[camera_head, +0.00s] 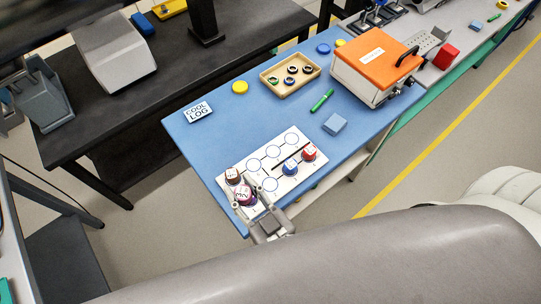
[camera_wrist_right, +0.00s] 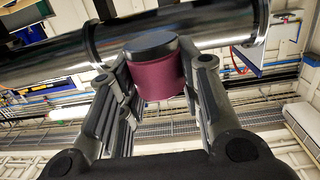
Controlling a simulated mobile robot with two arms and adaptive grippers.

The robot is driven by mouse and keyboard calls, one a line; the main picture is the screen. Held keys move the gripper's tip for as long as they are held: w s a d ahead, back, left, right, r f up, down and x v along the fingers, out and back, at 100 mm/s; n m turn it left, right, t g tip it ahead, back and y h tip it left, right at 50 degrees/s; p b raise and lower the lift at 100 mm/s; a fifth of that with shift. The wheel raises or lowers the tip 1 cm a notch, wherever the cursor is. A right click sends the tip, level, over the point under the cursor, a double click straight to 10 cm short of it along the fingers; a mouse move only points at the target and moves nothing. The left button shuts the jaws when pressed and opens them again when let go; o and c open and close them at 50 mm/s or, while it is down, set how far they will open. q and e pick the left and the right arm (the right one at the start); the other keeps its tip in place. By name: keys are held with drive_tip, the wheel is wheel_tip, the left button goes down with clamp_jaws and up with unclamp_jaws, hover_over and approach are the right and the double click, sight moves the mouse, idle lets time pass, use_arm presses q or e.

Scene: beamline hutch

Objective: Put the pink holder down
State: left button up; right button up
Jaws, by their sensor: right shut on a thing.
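The pink holder (camera_head: 245,195), with a white label on top, is between the fingers of my right gripper (camera_head: 250,203), at the near left end of the white card. In the right wrist view the holder (camera_wrist_right: 157,74) is a dark pink cylinder with a black end, gripped between both fingers. I cannot tell whether it touches the card or hangs just above it. The white card (camera_head: 279,172) has printed circles, several of them empty. My left gripper is not in view.
A brown holder (camera_head: 233,176) stands right beside the pink one. Beyond are a tan tray (camera_head: 267,86), a green marker (camera_head: 322,101), a blue block (camera_head: 335,124) and an orange-lidded box (camera_head: 375,57).

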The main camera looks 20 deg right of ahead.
drive_tip(key=shift+s+a+r, duration=0.35)
drive_tip(key=shift+s+a, duration=0.05)
drive_tip(key=shift+a, duration=0.2)
drive_tip(key=b, duration=1)
hover_over(270, 181)
drive_tip(key=a, duration=0.1)
drive_tip(key=shift+n+y, duration=0.3)
drive_tip(key=f, duration=0.9)
drive_tip(key=shift+s, duration=0.4)
drive_tip(key=shift+w+d+f, duration=0.3)
drive_tip(key=shift+w+d+f+b, duration=0.15)
drive_tip(key=shift+f+b, duration=0.15)
drive_tip(key=shift+b, duration=0.15)
wheel_tip(270, 181, down, 3)
drive_tip(key=b, duration=0.3)
drive_tip(key=shift+d+f, duration=0.1)
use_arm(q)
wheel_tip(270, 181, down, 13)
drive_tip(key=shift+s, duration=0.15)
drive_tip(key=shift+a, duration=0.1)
